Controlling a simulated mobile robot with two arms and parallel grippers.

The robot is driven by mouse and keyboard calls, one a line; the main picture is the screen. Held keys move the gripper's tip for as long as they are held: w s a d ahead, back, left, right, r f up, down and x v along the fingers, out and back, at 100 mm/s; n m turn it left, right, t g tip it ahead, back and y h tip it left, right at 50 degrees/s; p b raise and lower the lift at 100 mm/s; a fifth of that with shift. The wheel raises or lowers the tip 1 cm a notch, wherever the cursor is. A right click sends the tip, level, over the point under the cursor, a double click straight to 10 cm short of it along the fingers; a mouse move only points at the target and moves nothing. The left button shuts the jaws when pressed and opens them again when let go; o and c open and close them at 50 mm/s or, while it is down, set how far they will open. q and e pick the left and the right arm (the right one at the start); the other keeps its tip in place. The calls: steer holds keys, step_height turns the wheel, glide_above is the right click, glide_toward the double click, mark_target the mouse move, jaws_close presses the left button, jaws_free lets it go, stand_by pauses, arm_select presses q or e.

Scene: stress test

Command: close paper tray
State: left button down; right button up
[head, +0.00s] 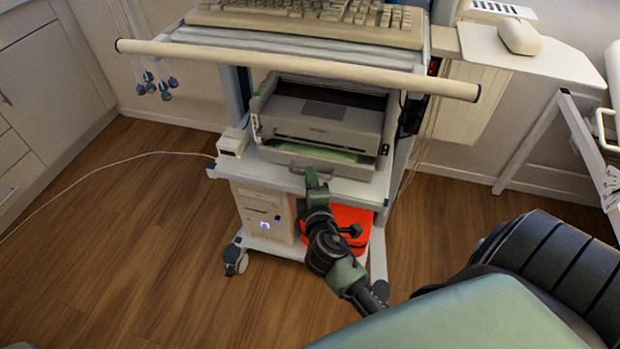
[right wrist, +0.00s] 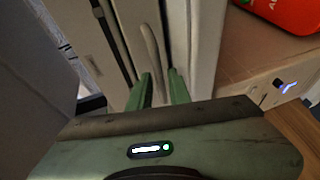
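The grey printer (head: 325,115) stands on the middle shelf of a cart. Its paper tray (head: 345,168) sticks out a little at the bottom front, and a green surface shows inside it. My right gripper (head: 313,178) is just in front of the tray's front face, low and near its middle. In the right wrist view its two green fingers (right wrist: 160,88) stand apart with nothing held between them. They point at a pale front with a curved handle-like part (right wrist: 153,50). Contact cannot be told. My left gripper is not in view.
A long bar (head: 290,67) crosses the cart front above the printer. A keyboard (head: 310,20) lies on top. A white box (head: 232,142) sits left of the printer. A computer (head: 262,212) and a red case (head: 345,218) stand below.

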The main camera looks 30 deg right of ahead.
steer(key=shift+w+d, duration=0.15)
steer(key=shift+w, duration=0.1)
steer(key=shift+c, duration=0.3)
jaws_close()
steer(key=shift+f, duration=0.1)
stand_by(0.9)
